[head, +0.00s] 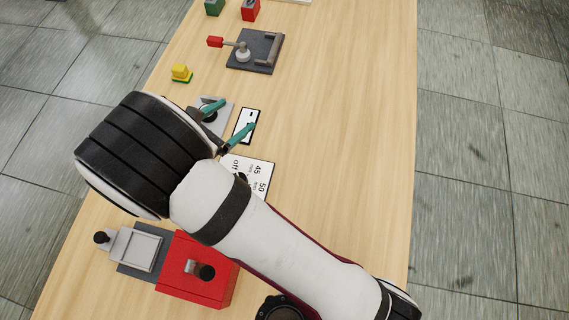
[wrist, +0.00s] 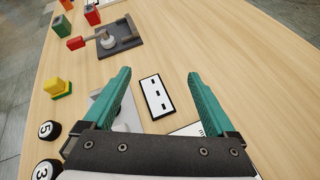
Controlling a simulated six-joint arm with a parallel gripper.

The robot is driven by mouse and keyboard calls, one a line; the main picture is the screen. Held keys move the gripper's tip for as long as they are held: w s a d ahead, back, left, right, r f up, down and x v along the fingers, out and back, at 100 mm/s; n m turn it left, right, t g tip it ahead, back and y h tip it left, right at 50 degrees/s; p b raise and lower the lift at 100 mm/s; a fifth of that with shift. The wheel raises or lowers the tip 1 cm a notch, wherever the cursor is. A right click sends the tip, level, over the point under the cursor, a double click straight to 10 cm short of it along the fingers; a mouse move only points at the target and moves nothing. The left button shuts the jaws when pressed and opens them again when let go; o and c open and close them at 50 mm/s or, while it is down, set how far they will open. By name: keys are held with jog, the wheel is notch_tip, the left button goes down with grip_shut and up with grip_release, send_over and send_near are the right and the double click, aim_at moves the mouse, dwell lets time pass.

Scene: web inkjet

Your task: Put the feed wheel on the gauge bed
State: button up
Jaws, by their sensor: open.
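My gripper (head: 232,116) is open, its teal fingers apart and nothing between them; it also shows in the wrist view (wrist: 159,73). It is above the table, near a light grey plate (head: 224,108) partly hidden by my wrist and a finger. A dark round part on that plate is only partly visible, and I cannot tell whether it is the feed wheel. A dark grey plate with an L-shaped fence and red-handled clamp (head: 255,50) stands farther back. Which fixture is the gauge bed is not clear.
A white card with black marks (head: 246,126) lies by the fingers. A printed sheet (head: 258,172) is nearer. A yellow button on a green base (head: 181,73) stands left. A red box (head: 197,283) is in front. The table's right side is clear.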

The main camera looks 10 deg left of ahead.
jog(key=s+d+r+m+g+h, duration=0.15)
jog(key=d+r+m+g, duration=0.25)
jog(key=d+m, duration=0.6)
jog(key=s+d+r+m+g+h, duration=0.1)
jog(key=d+r+m+g+h, duration=0.35)
jog(key=d, duration=0.85)
jog(key=s+d+r+m+g+y, duration=0.1)
jog(key=s+d+m+g+y, duration=0.3)
jog(key=s+d+m, duration=0.4)
jog(key=s+a+r+m+y, duration=0.1)
jog(key=s+a+m+y, duration=0.3)
jog(key=m, duration=0.9)
jog(key=s+y, duration=0.3)
jog(key=shift+s+a+r, duration=0.15)
jog(key=shift+s+r, duration=0.05)
jog(key=shift+s, duration=0.15)
